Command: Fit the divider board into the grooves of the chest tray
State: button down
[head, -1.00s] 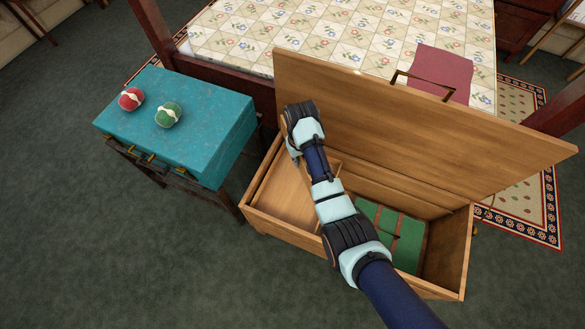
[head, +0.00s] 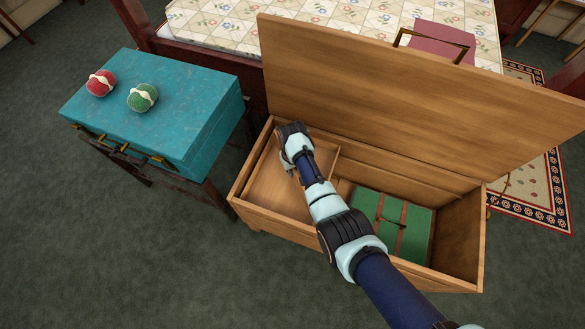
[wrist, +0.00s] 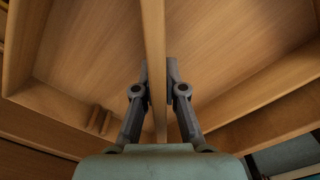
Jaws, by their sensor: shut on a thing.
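The divider board (wrist: 154,40) is a thin wooden board, seen edge-on in the wrist view. My gripper (wrist: 158,80) is shut on it, one finger on each side. The chest tray (head: 272,190) is the shallow wooden tray at the left end of the open chest; its floor also shows in the wrist view (wrist: 95,50). A pair of short ridges forming a groove (wrist: 100,119) stands on the tray wall, left of the board. The board's lower edge is hidden, so I cannot tell whether it touches the tray.
The chest lid (head: 400,85) stands open behind the tray. A green item with reddish bands (head: 367,207) lies in the chest's right part. A teal case (head: 175,115) with a red ball (head: 101,83) and a green ball (head: 142,97) stands to the left.

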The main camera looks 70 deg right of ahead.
jog(key=shift+f, duration=0.85)
jog(key=c, duration=1.2)
grip_release()
jog(key=shift+c, duration=0.2)
notch_tip(320, 180, up, 12)
jog(key=p, duration=0.7)
jog(key=shift+r, duration=0.25)
